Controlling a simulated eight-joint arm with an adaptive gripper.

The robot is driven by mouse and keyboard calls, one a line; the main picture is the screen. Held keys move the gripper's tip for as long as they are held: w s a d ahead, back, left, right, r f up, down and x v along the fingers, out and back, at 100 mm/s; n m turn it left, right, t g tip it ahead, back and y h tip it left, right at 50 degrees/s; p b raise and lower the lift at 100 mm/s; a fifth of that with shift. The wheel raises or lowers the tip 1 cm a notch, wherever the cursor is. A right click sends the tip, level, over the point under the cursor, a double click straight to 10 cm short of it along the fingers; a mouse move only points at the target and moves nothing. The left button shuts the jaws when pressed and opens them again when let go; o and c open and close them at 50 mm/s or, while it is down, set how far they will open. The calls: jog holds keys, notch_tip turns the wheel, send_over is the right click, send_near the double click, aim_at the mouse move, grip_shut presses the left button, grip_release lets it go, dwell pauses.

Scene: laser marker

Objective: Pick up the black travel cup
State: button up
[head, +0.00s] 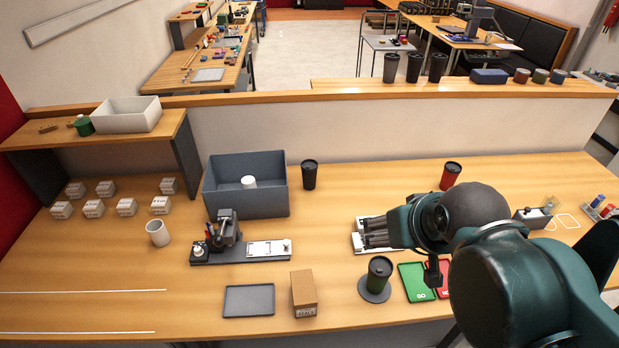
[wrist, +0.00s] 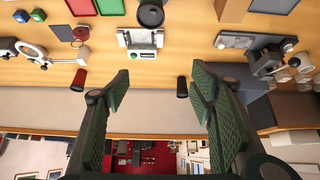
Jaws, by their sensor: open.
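The black travel cup (head: 309,174) stands upright on the workbench, just right of the grey bin. It also shows in the wrist view (wrist: 182,87), beyond the fingertips and close to the right finger's side of the gap. My gripper (head: 375,231) is above the bench, to the right of this cup and nearer the front, apart from it. In the wrist view my gripper (wrist: 160,80) has its two fingers wide apart with nothing between them.
A red cup (head: 451,175) stands to the right. A dark green cup (head: 379,268) stands on a round base in front. The grey bin (head: 245,198) is close to the black cup's left. More black cups (head: 414,67) stand on the back ledge. Bench right of the black cup is clear.

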jog(key=w+a+r+n+g+p, duration=0.2)
jog(key=w+r+n, duration=0.3)
jog(key=w+r, duration=0.75)
jog(key=n+g+p, duration=0.4)
jog(key=n+g, duration=0.1)
jog(key=n, duration=0.7)
send_over(310, 164)
notch_tip(310, 164, down, 9)
notch_tip(310, 164, down, 24)
jog(key=shift+r, duration=0.15)
jog(key=shift+f, duration=1.3)
